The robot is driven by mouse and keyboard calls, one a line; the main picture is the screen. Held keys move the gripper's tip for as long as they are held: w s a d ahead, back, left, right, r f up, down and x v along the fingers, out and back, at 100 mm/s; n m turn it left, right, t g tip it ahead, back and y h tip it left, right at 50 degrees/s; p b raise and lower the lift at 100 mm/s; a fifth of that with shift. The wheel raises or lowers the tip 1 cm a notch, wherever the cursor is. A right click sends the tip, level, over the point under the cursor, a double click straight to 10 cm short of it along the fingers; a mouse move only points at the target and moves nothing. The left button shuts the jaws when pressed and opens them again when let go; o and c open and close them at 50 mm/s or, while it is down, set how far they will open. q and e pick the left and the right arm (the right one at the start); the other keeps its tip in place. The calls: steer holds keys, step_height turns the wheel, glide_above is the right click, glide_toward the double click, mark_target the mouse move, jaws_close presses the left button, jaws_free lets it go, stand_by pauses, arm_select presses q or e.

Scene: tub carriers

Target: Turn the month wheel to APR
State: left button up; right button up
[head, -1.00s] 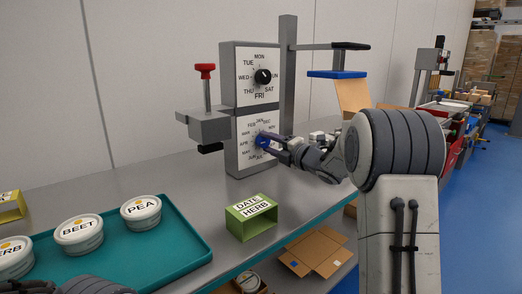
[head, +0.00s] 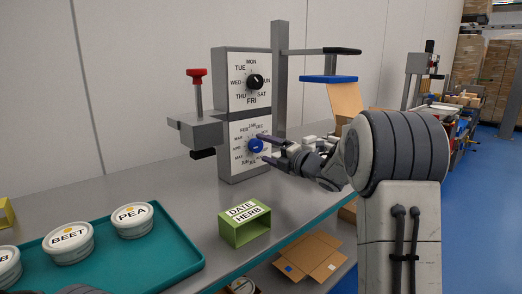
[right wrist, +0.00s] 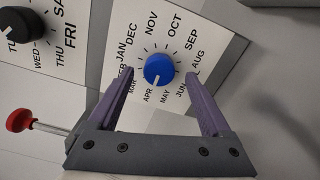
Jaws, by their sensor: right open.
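The month wheel is a blue knob (head: 255,145) on the lower white dial plate, ringed by month names. In the right wrist view the knob (right wrist: 159,69) has a white pointer mark aimed down and slightly left, at APR. My right gripper (head: 266,146) is open in front of the dial. In the right wrist view its two purple fingers (right wrist: 160,85) stand to either side of the knob, with gaps between them and it. My left gripper is not in view; only a dark bit of my left arm shows at the bottom edge.
A red-topped lever (head: 197,73) stands left of the dials. A green DATE HERB box (head: 245,222) and a teal tray (head: 170,262) with labelled tubs are on the grey bench.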

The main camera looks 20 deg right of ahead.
steer(key=v, duration=0.8)
steer(key=shift+s, duration=0.25)
steer(key=shift+d+r, duration=0.1)
